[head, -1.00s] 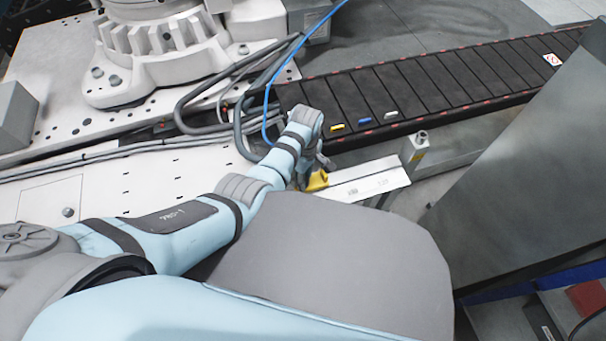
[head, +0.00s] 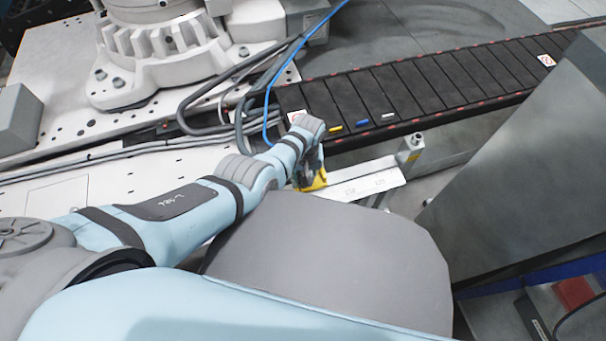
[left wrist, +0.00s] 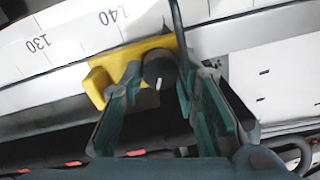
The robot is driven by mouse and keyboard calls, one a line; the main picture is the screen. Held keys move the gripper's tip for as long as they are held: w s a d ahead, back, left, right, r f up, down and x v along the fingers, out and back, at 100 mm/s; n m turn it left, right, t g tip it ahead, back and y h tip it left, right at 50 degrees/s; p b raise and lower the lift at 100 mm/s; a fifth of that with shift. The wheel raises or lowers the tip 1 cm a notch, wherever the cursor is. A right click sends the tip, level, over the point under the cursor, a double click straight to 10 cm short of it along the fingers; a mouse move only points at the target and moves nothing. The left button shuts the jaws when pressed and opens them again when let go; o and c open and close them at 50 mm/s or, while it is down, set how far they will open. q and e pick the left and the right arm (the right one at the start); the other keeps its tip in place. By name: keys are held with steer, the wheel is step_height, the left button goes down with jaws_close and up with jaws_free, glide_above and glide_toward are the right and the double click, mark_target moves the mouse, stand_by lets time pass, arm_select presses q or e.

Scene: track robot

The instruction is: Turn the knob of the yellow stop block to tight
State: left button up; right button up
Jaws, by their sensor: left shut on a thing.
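The yellow stop block (left wrist: 127,62) sits on the white rail with the number scale in the left wrist view, near the 140 mark. It also shows in the head view (head: 314,185), partly covered by my left gripper. Its round black knob (left wrist: 160,66) has a white mark that points down in the left wrist view. My left gripper (left wrist: 160,76) has its two green-lined fingers on either side of the knob and is shut on it. In the head view my left gripper (head: 308,170) is small and partly hidden by its wrist. My right gripper is not in view.
A blue cable (head: 268,105) and grey hoses hang close behind my left wrist. A large grey panel (head: 530,150) stands at the right.

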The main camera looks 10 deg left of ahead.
arm_select(q)
steer(key=m, duration=0.2)
steer(key=shift+m+p, duration=0.3)
steer(key=shift+m, duration=0.1)
steer(key=m+p, duration=0.1)
steer(key=m, duration=0.7)
steer(key=shift+t, duration=0.3)
steer(key=shift+s+m, duration=0.1)
steer(key=shift+m, duration=0.8)
steer(key=shift+p, duration=0.3)
steer(key=o, duration=1.2)
steer(key=shift+c, duration=0.2)
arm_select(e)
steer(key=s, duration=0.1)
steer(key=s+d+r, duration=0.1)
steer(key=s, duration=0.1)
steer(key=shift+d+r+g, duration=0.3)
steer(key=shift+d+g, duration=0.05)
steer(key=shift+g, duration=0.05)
